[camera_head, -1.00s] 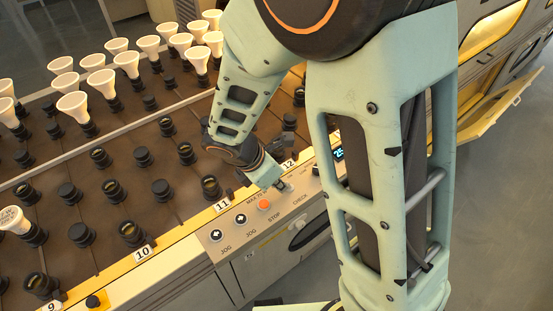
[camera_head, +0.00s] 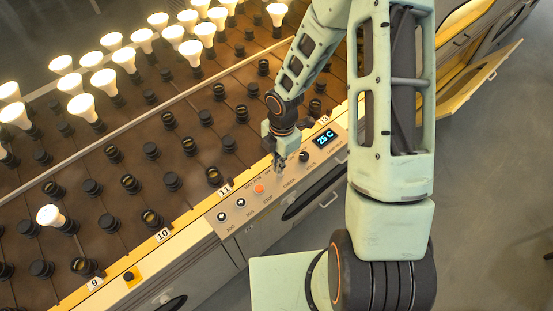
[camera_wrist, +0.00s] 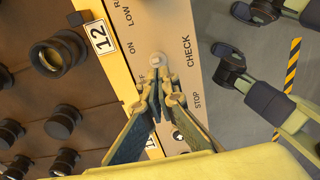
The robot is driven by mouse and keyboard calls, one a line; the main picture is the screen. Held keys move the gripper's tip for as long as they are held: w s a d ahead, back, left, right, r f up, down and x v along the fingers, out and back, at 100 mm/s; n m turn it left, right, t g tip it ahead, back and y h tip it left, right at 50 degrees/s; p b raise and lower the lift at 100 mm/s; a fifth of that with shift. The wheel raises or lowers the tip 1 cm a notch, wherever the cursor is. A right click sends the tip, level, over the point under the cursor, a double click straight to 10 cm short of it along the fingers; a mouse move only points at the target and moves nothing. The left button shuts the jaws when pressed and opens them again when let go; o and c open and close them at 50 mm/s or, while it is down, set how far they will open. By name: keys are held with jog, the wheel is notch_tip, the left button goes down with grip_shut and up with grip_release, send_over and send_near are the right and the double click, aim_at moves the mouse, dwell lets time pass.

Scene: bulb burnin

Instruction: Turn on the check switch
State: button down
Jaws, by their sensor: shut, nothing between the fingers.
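The check switch (camera_wrist: 157,60) is a small pale toggle on the grey control panel (camera_wrist: 194,28), beside the word CHECK in the wrist view. ON and a partly covered OFF label stand to its left. My gripper (camera_wrist: 161,90) is shut and empty, its fingertips just below the switch in that view. I cannot tell whether they touch it. In the head view my gripper (camera_head: 279,167) is low over the panel and hides the switch. Bulbs (camera_head: 103,80) in the rack glow brightly.
The orange stop button (camera_head: 259,188) and two jog buttons (camera_head: 241,202) (camera_head: 222,216) lie left of my gripper. A black knob (camera_head: 304,156) and a display reading 25 C (camera_head: 324,139) lie right. Sockets (camera_head: 172,181) line the rack behind the panel.

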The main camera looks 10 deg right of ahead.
jog(key=shift+r, duration=0.1)
jog(key=shift+r+p, duration=0.55)
jog(key=shift+r, duration=0.15)
